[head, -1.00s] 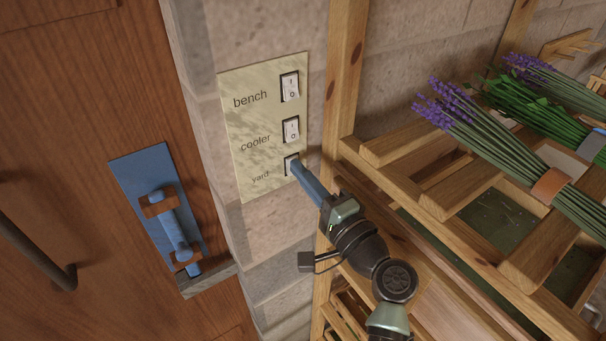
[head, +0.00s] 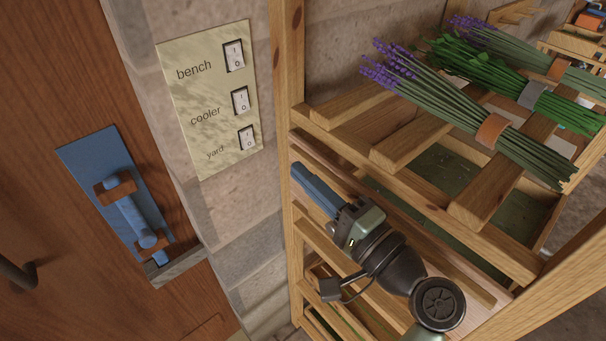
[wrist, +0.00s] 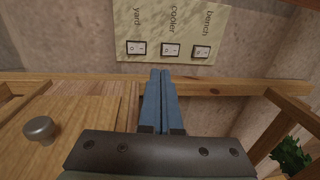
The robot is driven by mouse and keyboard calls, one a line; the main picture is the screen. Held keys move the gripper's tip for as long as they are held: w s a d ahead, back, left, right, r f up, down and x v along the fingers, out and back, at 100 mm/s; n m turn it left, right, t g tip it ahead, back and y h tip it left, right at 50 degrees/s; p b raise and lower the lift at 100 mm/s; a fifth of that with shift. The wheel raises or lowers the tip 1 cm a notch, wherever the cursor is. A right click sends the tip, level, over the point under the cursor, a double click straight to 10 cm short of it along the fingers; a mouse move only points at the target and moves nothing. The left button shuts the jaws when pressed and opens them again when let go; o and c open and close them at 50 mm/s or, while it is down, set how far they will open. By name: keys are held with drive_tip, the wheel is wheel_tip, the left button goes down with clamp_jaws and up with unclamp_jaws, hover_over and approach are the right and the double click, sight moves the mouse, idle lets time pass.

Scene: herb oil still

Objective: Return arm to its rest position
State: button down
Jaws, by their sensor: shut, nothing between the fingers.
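My gripper (head: 302,172) is shut and empty, its blue fingers together. In the head view it is in front of the wooden rack, below and to the right of the switch panel (head: 187,92), and apart from it. The panel has three white rocker switches: bench (head: 234,56), cooler (head: 241,101) and yard (head: 246,138). In the wrist view the fingers (wrist: 161,75) point towards the panel (wrist: 150,20), with its switches in a row beyond the fingertips.
A wooden rack (head: 286,60) stands close around my arm, with slatted shelves. Bundles of lavender (head: 440,105) and green herbs (head: 510,85) lie on its top. A wooden door with a blue bolt (head: 128,215) is at the left. A round metal knob (wrist: 40,129) shows in the wrist view.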

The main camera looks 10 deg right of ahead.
drive_tip(key=shift+s+d, duration=0.1)
drive_tip(key=w+a+r+n+t+h, duration=0.15)
drive_tip(key=r+n, duration=0.25)
drive_tip(key=r, duration=0.5)
drive_tip(key=w+a+r+n+t+h, duration=0.1)
drive_tip(key=a+r+n+t+h, duration=0.2)
drive_tip(key=r, duration=0.5)
drive_tip(key=s+r+n+t+h, duration=0.2)
drive_tip(key=s+r, duration=0.4)
drive_tip(key=r, duration=0.4)
drive_tip(key=s+r+n+t+h, duration=0.2)
drive_tip(key=s+r+t+h, duration=0.2)
drive_tip(key=r, duration=0.6)
drive_tip(key=s+t, duration=0.1)
drive_tip(key=s, duration=0.1)
drive_tip(key=shift+s+a+r, duration=0.3)
drive_tip(key=shift+a, duration=0.05)
